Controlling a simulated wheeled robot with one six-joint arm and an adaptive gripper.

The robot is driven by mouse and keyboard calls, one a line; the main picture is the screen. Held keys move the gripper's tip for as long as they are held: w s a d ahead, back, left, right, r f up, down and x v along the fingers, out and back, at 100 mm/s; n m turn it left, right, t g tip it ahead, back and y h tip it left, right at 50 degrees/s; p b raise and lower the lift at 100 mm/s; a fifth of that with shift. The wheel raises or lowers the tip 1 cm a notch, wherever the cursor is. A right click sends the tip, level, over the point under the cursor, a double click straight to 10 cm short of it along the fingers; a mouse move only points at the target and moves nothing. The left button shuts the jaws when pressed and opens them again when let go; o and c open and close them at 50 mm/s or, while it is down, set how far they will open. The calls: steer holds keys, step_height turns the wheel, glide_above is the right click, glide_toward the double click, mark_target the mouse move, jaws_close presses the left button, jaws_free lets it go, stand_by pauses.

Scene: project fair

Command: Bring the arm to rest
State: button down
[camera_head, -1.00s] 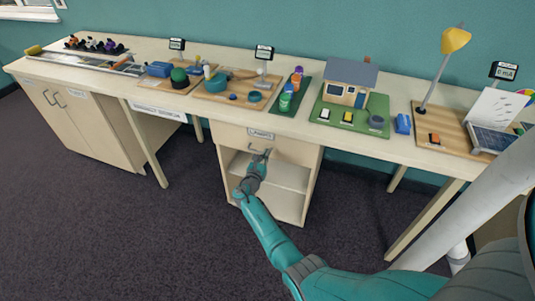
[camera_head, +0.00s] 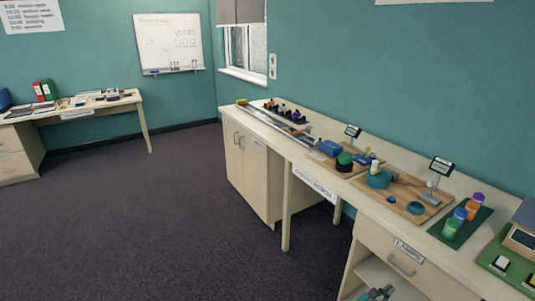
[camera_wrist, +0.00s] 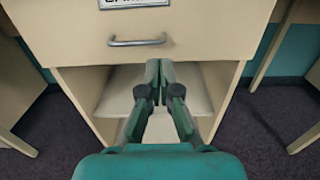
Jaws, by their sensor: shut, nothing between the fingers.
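My gripper (camera_wrist: 160,72) shows in the wrist view with its two dark teal fingers together and nothing between them. It is in front of the open shelf compartment of the drawer cabinet (camera_wrist: 222,95), below the drawer's metal handle (camera_wrist: 137,42). The fingers appear apart from the handle. In the head view only the tip end of my gripper (camera_head: 376,293) shows at the bottom edge, in front of the cabinet. The rest of my arm is out of that view.
The long bench (camera_head: 335,196) carries project boards, small displays and coloured jars (camera_head: 460,215). A closed cupboard (camera_head: 250,172) stands under its far end. Another desk (camera_head: 100,108) stands at the back left, below and left of a whiteboard (camera_head: 168,43). The dark floor (camera_head: 130,220) between them is clear.

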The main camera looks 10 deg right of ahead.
steer(key=s+a+f+m+t+y, duration=0.25)
steer(key=s+a+f+y, duration=0.35)
steer(key=s+a+f, duration=0.5)
steer(key=s+a+f+m+t+y, duration=0.2)
steer(key=s+a+m+y, duration=0.3)
steer(key=s+a, duration=0.7)
steer(key=s+a+r+m+y, duration=0.1)
steer(key=s+a+r+m, duration=0.15)
steer(key=s, duration=0.25)
steer(key=s+a+r+m+y, duration=0.1)
steer(key=s+r+y, duration=0.1)
steer(key=s+r, duration=0.15)
steer(key=s+a+r+m+t+y, duration=0.1)
steer(key=s+r+m, duration=0.4)
steer(key=r, duration=0.6)
steer(key=s+a+r+m+t+y, duration=0.2)
steer(key=s+r+m, duration=0.4)
steer(key=r, duration=0.6)
steer(key=s+a+t, duration=0.1)
steer(key=a, duration=0.1)
steer(key=shift+s+a, duration=0.3)
